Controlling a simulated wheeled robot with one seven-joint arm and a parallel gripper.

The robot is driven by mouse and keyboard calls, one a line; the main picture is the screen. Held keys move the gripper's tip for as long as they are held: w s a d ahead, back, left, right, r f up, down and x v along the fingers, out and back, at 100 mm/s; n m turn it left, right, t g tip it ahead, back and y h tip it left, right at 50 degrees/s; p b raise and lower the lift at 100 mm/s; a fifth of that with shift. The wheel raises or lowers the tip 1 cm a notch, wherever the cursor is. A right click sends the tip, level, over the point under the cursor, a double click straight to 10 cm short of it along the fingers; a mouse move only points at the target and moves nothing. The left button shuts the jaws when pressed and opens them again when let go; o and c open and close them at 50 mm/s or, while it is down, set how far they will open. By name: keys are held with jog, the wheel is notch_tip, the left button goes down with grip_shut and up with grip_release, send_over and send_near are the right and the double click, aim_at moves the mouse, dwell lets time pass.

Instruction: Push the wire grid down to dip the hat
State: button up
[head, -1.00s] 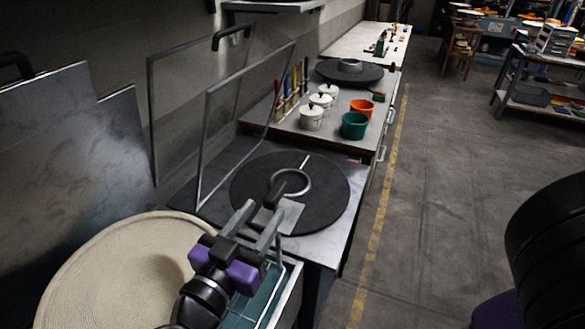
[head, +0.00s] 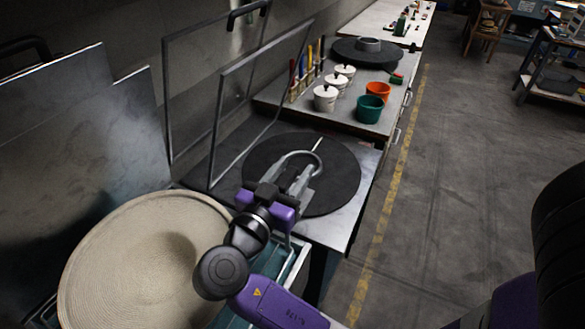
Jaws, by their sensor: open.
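The wide straw hat (head: 145,265) lies at the lower left, over a teal basin (head: 290,275) that is mostly hidden. Two thin upright frames with see-through middles stand behind it, a front frame (head: 216,130) and a rear frame (head: 168,105) with a black handle (head: 248,12). I cannot tell for sure which of them is the wire grid. My gripper (head: 293,173) is open, right of the hat, over the round black disc (head: 335,185) with a grey ring. Its fingers overlap the ring in the picture; contact is unclear, and I see nothing held.
Grey sheets (head: 80,130) lean at the left. On the bench behind are white lidded pots (head: 325,98), an orange cup (head: 378,90), a green cup (head: 369,110) and tools in a rack. The floor (head: 450,200) at the right is clear.

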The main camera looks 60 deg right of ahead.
jog(key=shift+c, duration=0.4)
grip_shut()
dwell(0.9)
